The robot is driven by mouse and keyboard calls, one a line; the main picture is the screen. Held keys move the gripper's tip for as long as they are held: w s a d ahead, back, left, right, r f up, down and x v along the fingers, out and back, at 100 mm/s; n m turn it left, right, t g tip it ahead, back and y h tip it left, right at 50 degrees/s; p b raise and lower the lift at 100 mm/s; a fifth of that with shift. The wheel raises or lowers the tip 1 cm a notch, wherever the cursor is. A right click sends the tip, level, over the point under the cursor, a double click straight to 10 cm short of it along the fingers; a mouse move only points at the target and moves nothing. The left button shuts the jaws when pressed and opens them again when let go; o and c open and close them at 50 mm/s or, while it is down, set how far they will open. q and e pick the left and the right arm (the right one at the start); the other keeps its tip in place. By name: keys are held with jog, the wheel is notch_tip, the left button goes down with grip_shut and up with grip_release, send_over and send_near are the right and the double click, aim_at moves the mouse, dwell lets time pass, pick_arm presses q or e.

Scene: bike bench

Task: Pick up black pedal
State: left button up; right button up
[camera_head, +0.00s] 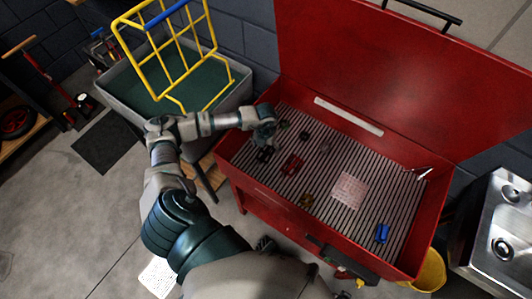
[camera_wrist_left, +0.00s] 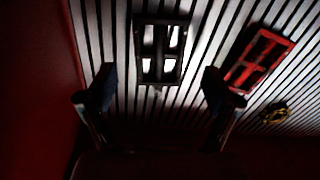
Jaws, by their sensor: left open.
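The black pedal (camera_head: 264,154) lies on the ribbed floor of the red bench, near its left side. In the left wrist view the black pedal (camera_wrist_left: 160,52) lies flat, ahead of and between my fingers, with pale slats showing through its frame. My left gripper (camera_head: 265,136) is over the left part of the bench. In the wrist view its two fingers (camera_wrist_left: 152,88) are spread apart with nothing between the tips. My right gripper is not seen.
A red pedal (camera_head: 291,165) lies close right of the black one, with a gold-coloured part (camera_head: 306,201) nearer the front. A pale sheet (camera_head: 348,190) and a blue item (camera_head: 382,233) lie further right. The red bench wall (camera_wrist_left: 35,80) is close on the left.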

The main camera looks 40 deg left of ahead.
aim_at(265, 152)
pick_arm(q)
notch_tip(265, 152, down, 3)
jog(key=shift+a, duration=0.1)
jog(key=shift+f, duration=0.15)
jog(key=shift+c, duration=0.2)
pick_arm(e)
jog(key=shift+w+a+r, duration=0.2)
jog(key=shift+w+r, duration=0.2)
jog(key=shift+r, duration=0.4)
pick_arm(q)
jog(key=c, duration=1.3)
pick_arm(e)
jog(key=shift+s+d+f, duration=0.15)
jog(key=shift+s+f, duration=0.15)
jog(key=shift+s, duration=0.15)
